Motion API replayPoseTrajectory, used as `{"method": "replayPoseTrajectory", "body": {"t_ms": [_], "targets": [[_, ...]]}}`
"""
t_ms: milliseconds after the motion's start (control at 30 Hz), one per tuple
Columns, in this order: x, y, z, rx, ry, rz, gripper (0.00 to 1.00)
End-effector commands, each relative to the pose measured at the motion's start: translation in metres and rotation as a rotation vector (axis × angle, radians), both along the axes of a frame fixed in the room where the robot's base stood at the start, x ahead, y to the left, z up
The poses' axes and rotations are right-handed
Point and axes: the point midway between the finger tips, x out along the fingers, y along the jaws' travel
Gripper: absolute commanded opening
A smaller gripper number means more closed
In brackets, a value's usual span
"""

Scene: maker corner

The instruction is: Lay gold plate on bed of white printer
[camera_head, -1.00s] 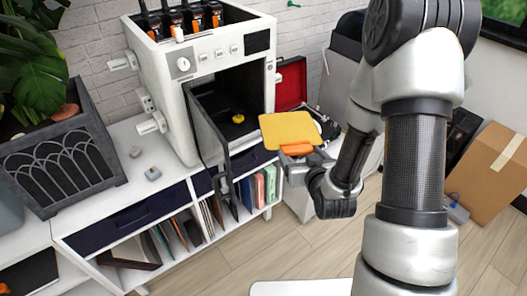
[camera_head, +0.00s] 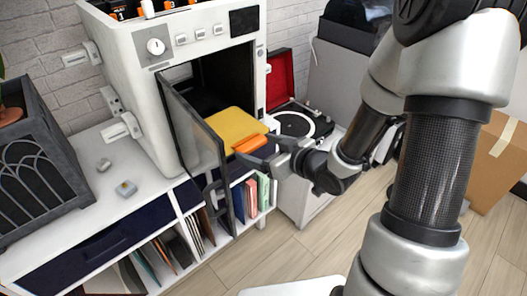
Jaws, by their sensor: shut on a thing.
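The white printer (camera_head: 130,75) stands on the white shelf unit with its dark glass door (camera_head: 200,135) swung open toward me. The gold plate (camera_head: 232,124) is flat and roughly level at the printer's open front, partly inside the opening. Its orange tab (camera_head: 250,144) points toward me. My gripper (camera_head: 262,152) is shut on the gold plate at this tab, coming from the right. The printer's bed is mostly hidden behind the plate and the door, so I cannot tell whether the plate touches it.
The open door stands close to the left of the plate. A record player (camera_head: 300,124) with a red lid is right of the printer. A planter (camera_head: 38,150) and small grey pieces (camera_head: 126,188) sit on the shelf top at left. A cardboard box (camera_head: 490,165) is at far right.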

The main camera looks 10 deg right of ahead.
Motion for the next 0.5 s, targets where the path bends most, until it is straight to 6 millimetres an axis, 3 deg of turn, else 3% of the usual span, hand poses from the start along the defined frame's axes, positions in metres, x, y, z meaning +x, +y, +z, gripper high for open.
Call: {"method": "replayPoseTrajectory", "body": {"t_ms": [500], "targets": [[0.035, 0.024, 0.000, 0.001, -0.001, 0.001, 0.56]]}}
